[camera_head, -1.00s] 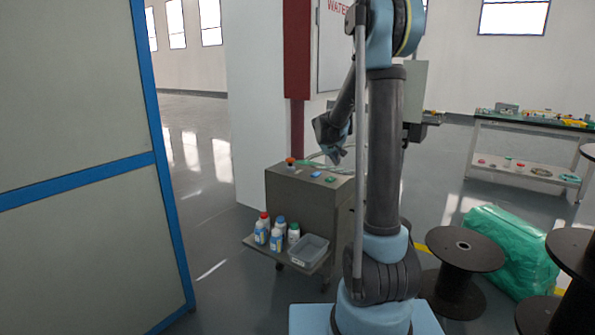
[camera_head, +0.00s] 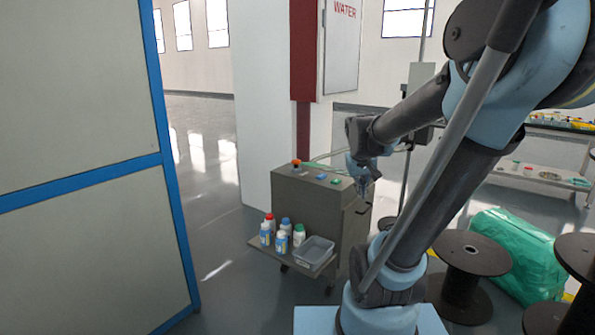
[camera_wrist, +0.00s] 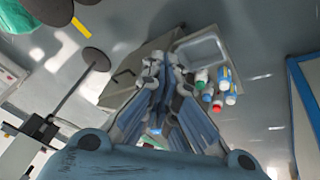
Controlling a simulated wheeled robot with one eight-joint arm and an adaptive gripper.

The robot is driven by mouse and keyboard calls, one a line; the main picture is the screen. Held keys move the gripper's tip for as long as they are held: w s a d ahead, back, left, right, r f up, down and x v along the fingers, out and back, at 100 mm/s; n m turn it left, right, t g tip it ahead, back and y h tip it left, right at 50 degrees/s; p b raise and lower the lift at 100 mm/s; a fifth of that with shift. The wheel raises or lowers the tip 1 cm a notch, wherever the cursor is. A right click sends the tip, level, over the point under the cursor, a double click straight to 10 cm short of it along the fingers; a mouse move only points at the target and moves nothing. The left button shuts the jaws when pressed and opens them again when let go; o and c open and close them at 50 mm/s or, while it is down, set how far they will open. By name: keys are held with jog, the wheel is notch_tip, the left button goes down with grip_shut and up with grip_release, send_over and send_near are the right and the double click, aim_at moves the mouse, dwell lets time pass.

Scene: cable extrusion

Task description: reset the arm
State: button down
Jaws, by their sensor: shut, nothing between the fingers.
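My arm reaches up and to the right from its base in the head view, then bends back left. My gripper (camera_head: 367,186) hangs from the wrist, close to the right end of the grey control cabinet (camera_head: 310,207) in the picture. In the wrist view my gripper (camera_wrist: 161,68) points toward the cabinet and its side shelf. Its fingers are close together and nothing shows between them. The fingers hide part of the cabinet top in the wrist view.
Several bottles (camera_head: 283,241) and a clear bin (camera_head: 314,252) stand on the cabinet's shelf. Dark spools (camera_head: 468,253) and a green wrapped bundle (camera_head: 515,255) lie to the right. A blue-framed panel (camera_head: 80,170) fills the left. Open floor lies between panel and cabinet.

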jog(key=s+a+f+g+y, duration=0.1)
jog(key=s+f, duration=0.3)
jog(key=s, duration=0.5)
jog(key=s+a+f+m+g, duration=0.1)
jog(key=s+f, duration=0.3)
jog(key=s, duration=0.5)
jog(key=shift+s+f+y, duration=0.2)
jog(key=shift+s+y, duration=0.15)
jog(key=shift+y, duration=0.05)
jog(key=shift+a, duration=0.1)
